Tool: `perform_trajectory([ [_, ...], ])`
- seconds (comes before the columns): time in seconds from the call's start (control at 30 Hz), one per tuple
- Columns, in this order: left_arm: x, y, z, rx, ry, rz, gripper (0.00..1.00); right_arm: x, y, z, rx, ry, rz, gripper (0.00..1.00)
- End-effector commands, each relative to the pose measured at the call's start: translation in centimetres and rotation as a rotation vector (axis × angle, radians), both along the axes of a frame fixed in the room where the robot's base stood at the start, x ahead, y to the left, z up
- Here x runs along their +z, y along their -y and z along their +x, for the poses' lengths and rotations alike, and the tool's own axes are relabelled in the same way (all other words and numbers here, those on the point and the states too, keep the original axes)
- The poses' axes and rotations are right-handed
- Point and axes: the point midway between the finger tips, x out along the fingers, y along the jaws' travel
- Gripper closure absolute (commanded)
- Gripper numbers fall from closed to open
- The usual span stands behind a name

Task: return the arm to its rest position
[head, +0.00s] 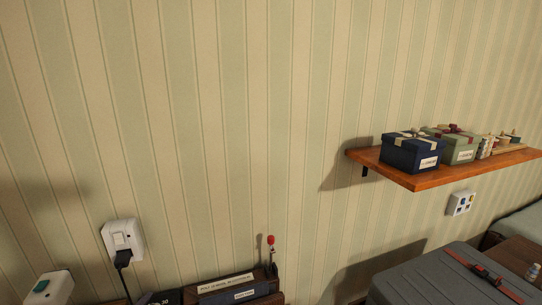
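Neither of my arms nor grippers shows in the head view. The view is filled mostly by a wall (230,120) with green and cream stripes. Where the grippers are and whether they hold anything cannot be seen.
A wooden shelf (425,181) at right bears a blue gift box (400,156) and a green box (462,154). A labelled dark box (235,288) sits at bottom centre.

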Motion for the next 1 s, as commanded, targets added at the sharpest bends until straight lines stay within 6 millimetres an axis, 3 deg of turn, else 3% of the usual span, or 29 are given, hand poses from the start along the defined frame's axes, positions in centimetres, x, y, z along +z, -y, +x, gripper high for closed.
perform_trajectory([
  [0.1,-4.5,0.2,-4.8,0.052,-0.209,-0.116,0.21,0.0,0.0,0.0,0.0,0.0,0.0,0.5],
  [0.2,-7.2,0.8,-8.5,0.078,-0.362,-0.193,0.21,0.0,0.0,0.0,0.0,0.0,0.0,0.5],
  [0.43,-10.8,2.7,-16.9,0.103,-0.673,-0.335,0.21,0.0,0.0,0.0,0.0,0.0,0.0,0.5],
  [0.77,-23.2,3.0,-16.3,0.107,-0.739,-0.327,0.21,-0.1,-0.1,0.0,0.0,0.001,0.001,0.5],
  [0.87,-27.8,3.0,-17.0,0.107,-0.76,-0.323,0.21,-0.2,-0.1,0.1,0.0,0.001,0.001,0.5],
  [1.0,-35.7,2.6,-20.2,0.109,-0.801,-0.314,0.21,-0.3,-0.1,0.1,-0.001,0.001,0.001,0.5],
])
